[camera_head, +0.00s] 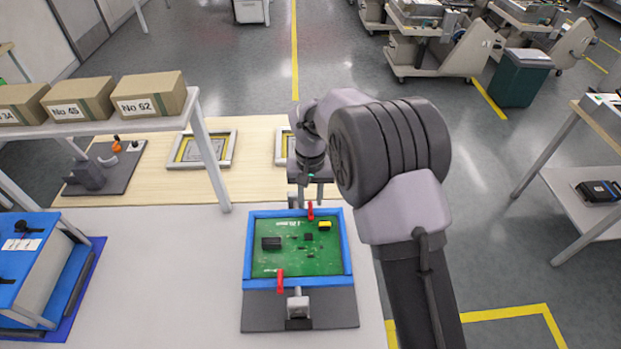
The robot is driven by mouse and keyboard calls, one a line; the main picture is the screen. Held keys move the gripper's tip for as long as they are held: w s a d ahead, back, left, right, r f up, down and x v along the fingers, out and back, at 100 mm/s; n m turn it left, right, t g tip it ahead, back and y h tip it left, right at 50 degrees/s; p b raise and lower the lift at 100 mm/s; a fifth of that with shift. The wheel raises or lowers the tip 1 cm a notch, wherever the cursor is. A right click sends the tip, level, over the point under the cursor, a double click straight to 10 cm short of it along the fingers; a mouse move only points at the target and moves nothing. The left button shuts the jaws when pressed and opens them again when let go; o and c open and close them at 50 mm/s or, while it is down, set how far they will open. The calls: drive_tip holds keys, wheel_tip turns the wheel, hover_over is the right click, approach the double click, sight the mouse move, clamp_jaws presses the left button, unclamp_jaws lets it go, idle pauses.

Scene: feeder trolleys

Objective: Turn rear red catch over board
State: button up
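A green circuit board (300,262) lies in a blue frame (348,252) on a dark base. The rear red catch (311,212) sits on the frame's far rail, right of its middle. It looks upright in the picture, and I cannot tell whether its tip lies over the board. The front red catch (280,280) is on the near rail, its far end seeming to reach the board's edge. My gripper (310,196) points down just behind and above the rear catch. Its fingers look apart with nothing clearly between them. Contact with the catch cannot be told.
A grey block (298,306) stands at the base's near edge. A shelf with boxes (148,95) is at upper left, a blue fixture (35,265) at left. Framed panels (202,150) lie on the wooden table behind. The white table left of the frame is clear.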

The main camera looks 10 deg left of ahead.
sight(311, 206)
wheel_tip(311, 206, up, 15)
drive_tip(key=p, duration=0.3)
